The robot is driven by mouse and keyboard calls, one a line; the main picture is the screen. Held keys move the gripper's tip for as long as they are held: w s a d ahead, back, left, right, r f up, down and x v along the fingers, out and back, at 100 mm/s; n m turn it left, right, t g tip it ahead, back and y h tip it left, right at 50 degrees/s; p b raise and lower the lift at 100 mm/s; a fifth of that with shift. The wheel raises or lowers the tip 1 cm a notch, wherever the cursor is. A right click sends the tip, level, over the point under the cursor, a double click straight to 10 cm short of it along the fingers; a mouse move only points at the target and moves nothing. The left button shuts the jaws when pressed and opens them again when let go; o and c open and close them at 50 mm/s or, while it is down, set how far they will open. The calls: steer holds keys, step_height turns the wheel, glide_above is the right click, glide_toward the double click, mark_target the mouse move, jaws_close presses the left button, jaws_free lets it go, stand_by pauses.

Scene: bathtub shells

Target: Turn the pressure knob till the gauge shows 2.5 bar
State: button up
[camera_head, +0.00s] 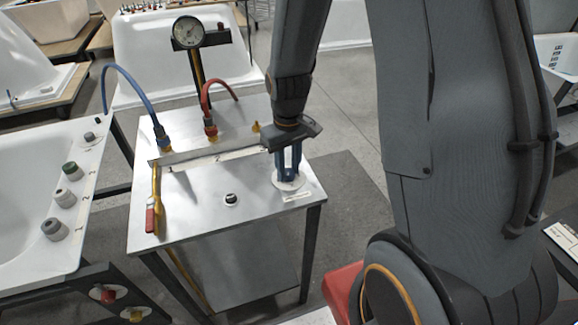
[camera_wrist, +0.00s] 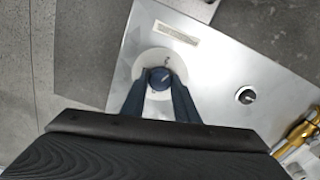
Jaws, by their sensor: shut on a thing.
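The pressure knob (camera_wrist: 160,78) is a dark blue round knob with a light pointer line, on a pale round plate (camera_wrist: 146,66) on the metal table top. My gripper (camera_wrist: 161,88) points down and is shut on the knob, one blue finger on each side. In the head view my gripper (camera_head: 289,176) stands at the table's right side, over the pale plate, and its fingers mostly hide the knob. The gauge (camera_head: 188,32) is a round dial on a dark post at the back of the table. Its needle is too small to read.
A small black knob (camera_head: 231,199) sits mid-table. A blue hose (camera_head: 124,73) and a red hose (camera_head: 207,92) join fittings at the back. A yellow valve bar with a red handle (camera_head: 151,218) is at the left edge. A white tub (camera_head: 30,190) stands left.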

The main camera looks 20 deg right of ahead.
mark_target(288, 171)
steer(key=o, duration=1.1)
steer(key=shift+c, duration=0.2)
steer(key=shift+r, duration=0.1)
steer(key=shift+r+b, duration=0.7)
steer(key=shift+r, duration=3.15)
steer(key=s+m+t, duration=0.1)
steer(key=s+m, duration=0.1)
steer(key=s, duration=0.7)
steer(key=shift+s+r+m, duration=0.3)
steer(key=shift+s+r, duration=0.05)
steer(key=shift+r, duration=0.1)
steer(key=shift+d, duration=0.1)
